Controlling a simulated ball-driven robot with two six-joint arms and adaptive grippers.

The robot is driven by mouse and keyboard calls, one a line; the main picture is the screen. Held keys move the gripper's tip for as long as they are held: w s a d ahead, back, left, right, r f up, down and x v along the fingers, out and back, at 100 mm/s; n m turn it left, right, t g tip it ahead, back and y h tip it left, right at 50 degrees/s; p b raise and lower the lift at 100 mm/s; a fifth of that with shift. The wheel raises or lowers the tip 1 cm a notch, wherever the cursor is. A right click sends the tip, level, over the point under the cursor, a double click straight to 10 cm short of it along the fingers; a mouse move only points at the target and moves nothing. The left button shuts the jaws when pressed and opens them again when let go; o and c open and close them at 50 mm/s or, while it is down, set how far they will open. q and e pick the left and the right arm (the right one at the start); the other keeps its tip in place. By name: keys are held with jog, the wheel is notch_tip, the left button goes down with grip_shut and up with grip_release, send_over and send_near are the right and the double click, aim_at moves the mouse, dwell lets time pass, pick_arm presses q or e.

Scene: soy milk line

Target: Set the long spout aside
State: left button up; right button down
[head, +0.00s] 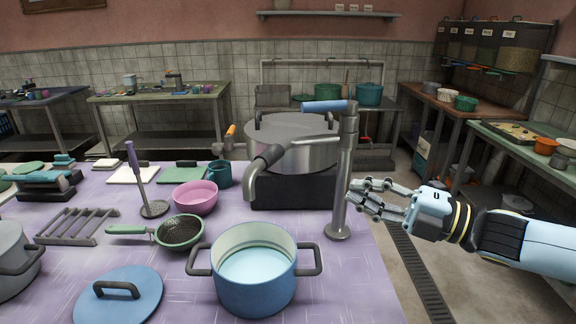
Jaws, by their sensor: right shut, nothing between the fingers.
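A tall metal tap post (343,185) stands upright on the purple table. A blue lever (325,106) is at its top. The long grey spout (266,167) reaches left from the upper post across the front of the large steel pot. Its downturned end is above and behind the blue pot (255,290), which holds pale liquid. My right gripper (351,192) comes in from the right, shut and empty, close beside the middle of the post and below the spout. I cannot tell whether its fingertips touch the post. My left gripper is out of view.
The large steel pot (290,150) sits on a dark block behind the spout. A pink bowl (195,197), a green-handled strainer (179,232) and a blue lid (118,295) crowd the table to the left. The table's right edge is near the post, with open floor beyond.

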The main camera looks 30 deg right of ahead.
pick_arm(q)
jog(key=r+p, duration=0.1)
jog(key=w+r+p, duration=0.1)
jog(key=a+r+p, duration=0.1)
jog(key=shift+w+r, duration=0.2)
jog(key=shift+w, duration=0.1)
pick_arm(e)
jog(key=x, duration=1.3)
jog(key=shift+w+a, duration=0.15)
jog(key=shift+w, duration=0.15)
